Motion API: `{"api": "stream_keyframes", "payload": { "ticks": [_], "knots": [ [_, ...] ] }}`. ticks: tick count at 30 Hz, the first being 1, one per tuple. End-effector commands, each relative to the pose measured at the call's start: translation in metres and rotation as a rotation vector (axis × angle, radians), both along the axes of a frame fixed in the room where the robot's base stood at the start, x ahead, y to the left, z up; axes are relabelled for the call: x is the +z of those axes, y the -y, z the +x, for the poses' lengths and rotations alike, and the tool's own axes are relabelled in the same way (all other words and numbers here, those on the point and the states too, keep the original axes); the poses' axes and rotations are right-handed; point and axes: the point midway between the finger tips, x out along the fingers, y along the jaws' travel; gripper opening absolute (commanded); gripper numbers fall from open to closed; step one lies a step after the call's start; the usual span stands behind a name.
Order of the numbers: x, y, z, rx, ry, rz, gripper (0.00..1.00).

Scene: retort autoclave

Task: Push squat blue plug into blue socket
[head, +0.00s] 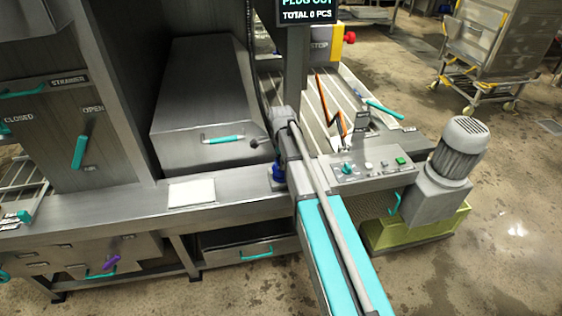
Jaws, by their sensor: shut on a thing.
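My arm reaches from the lower right to the front of the steel counter. My gripper (277,160) is at its far end, mostly hidden behind my wrist, and is shut. A small blue piece (278,173) shows just below and left of my wrist, at the counter's right part; it looks like the squat blue plug in my gripper. The fingers' contact with it is hidden. I cannot make out the blue socket separately, nor whether plug and socket touch. A display (306,8) above reads "PLUG OUT" and "TOTAL 0 PCS".
A large steel cover (205,90) with a cyan handle stands behind the counter (130,205). A control panel (368,170) with knobs and a green button is right of my wrist, beside a grey motor (461,148). A white sheet (191,193) lies on the counter. Open floor lies right.

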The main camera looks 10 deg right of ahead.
Motion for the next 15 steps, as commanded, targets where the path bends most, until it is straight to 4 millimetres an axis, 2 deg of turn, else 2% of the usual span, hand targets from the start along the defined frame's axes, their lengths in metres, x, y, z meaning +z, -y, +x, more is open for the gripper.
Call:
{"api": "stream_keyframes", "payload": {
  "ticks": [15],
  "knots": [
    [-0.0081, 0.0000, 0.0000, 0.000, 0.000, 0.000, 0.17]
  ]
}}
